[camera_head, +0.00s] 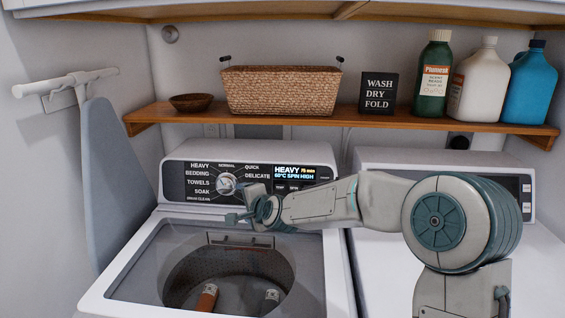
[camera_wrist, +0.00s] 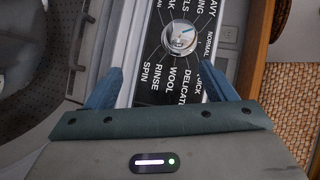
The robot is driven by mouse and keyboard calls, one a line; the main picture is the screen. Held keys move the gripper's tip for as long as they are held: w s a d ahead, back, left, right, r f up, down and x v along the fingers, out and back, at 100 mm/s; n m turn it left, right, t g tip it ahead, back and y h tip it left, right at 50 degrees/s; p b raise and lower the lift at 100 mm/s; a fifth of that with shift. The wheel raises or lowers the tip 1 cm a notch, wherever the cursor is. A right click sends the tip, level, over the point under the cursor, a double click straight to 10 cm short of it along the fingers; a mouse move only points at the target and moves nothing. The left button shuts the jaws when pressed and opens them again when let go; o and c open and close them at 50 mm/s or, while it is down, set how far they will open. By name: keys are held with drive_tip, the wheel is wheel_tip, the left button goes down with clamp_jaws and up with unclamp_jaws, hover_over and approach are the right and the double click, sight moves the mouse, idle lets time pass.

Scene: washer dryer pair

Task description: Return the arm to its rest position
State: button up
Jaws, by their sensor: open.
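My gripper (camera_head: 241,204) is open and empty in the head view, in front of the washer's control panel (camera_head: 318,155). My arm reaches in from the right, over the dryer and the washer's right side. The round dial (camera_head: 228,184) is just beyond the fingers. In the wrist view, the dial (camera_wrist: 181,41) lies between and beyond the two spread blue fingers (camera_wrist: 160,82), with a visible gap around it. The panel's display (camera_head: 294,173) reads HEAVY, 75 min, 60°C, spin high.
The washer's top (camera_head: 142,262) shows its drum with an orange-brown item (camera_head: 207,297) and a grey one (camera_head: 272,296) inside. A shelf (camera_head: 200,117) above holds a basket (camera_head: 281,90), bowl, sign and several bottles. An ironing board (camera_head: 112,180) leans at left. The dryer (camera_head: 375,158) stands right.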

drive_tip(key=s+d+f+n+g+h, duration=0.1)
drive_tip(key=s+d+n+h, duration=0.1)
drive_tip(key=s+d, duration=0.3)
drive_tip(key=s+d+n+g+h, duration=0.1)
drive_tip(key=s+d+n+h, duration=0.1)
drive_tip(key=s+d, duration=0.3)
drive_tip(key=s+d+f+n+g+h, duration=0.1)
drive_tip(key=s+d+n+g+h, duration=0.1)
drive_tip(key=s+d, duration=0.3)
drive_tip(key=shift+s+d+f+n, duration=0.2)
drive_tip(key=shift+d+n, duration=0.1)
drive_tip(key=shift+d, duration=0.55)
drive_tip(key=shift+s+d+f+n, duration=0.1)
drive_tip(key=shift+s+d+n, duration=0.15)
drive_tip(key=shift+d, duration=0.55)
drive_tip(key=s+d+f+n+g+h, duration=0.1)
drive_tip(key=s+d+g, duration=0.1)
drive_tip(key=s+d, duration=0.4)
drive_tip(key=s+d+n+g+h, duration=0.1)
drive_tip(key=s+d+g, duration=0.1)
drive_tip(key=s+d, duration=0.5)
drive_tip(key=s, duration=0.6)
drive_tip(key=shift+s+f+n, duration=0.15)
drive_tip(key=shift+f+n, duration=0.2)
drive_tip(key=shift+d, duration=0.1)
drive_tip(key=shift+c, duration=0.3)
